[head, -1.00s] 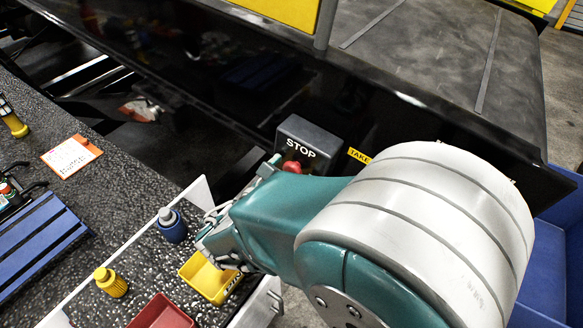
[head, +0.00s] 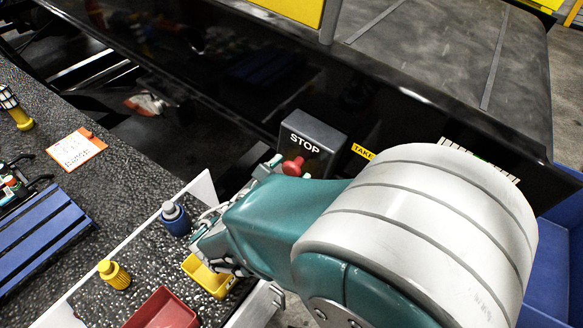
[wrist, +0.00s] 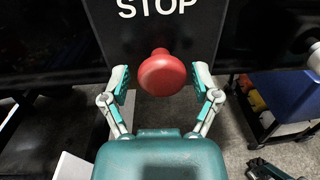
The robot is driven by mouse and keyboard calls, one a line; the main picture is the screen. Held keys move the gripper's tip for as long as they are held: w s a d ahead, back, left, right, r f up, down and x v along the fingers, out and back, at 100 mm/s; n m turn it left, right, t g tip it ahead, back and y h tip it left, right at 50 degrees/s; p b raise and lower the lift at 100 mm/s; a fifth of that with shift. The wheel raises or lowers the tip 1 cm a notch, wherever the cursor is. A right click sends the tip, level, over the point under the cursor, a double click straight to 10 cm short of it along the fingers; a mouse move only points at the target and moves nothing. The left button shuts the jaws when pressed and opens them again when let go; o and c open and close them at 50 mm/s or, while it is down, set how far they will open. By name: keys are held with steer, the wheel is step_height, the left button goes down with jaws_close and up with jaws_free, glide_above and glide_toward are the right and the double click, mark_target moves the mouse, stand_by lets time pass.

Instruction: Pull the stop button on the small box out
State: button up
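The small box (head: 308,143) is dark grey with white STOP lettering and is mounted on the black side of the loader. Its red mushroom-shaped stop button (head: 293,166) sticks out of the face below the lettering. In the wrist view the button (wrist: 162,73) lies between the two fingertips of my gripper (wrist: 161,80). The fingers are spread, one on each side, with a small visible gap to the button on both sides. My arm hides the lower part of the box in the head view.
Left of my arm is a speckled counter (head: 115,185) with a blue bottle (head: 175,219), a yellow bottle (head: 114,275), a yellow bin (head: 207,279) and a red bin (head: 163,310). A yellow TAKE label (head: 363,151) is right of the box. A blue container (head: 552,250) stands at the right.

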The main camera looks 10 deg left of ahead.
steer(key=shift+s, duration=0.1)
stand_by(0.3)
steer(key=v, duration=1.2)
steer(key=shift+a, duration=0.1)
steer(key=w+d+m+g+h, duration=0.1)
steer(key=w+d+m+g, duration=0.2)
steer(key=d+m+g, duration=1.45)
steer(key=s+d+r+m+t+y, duration=0.1)
steer(key=s+d+m+t+y, duration=0.1)
steer(key=d+m, duration=0.4)
steer(key=s+d+r+m+t+y, duration=0.2)
steer(key=d+m+t+y, duration=0.2)
steer(key=d+m+y, duration=0.1)
steer(key=shift+s+d+r+m+t+y, duration=0.25)
steer(key=shift+d+r+m+t+y, duration=0.1)
steer(key=shift+d+y, duration=0.4)
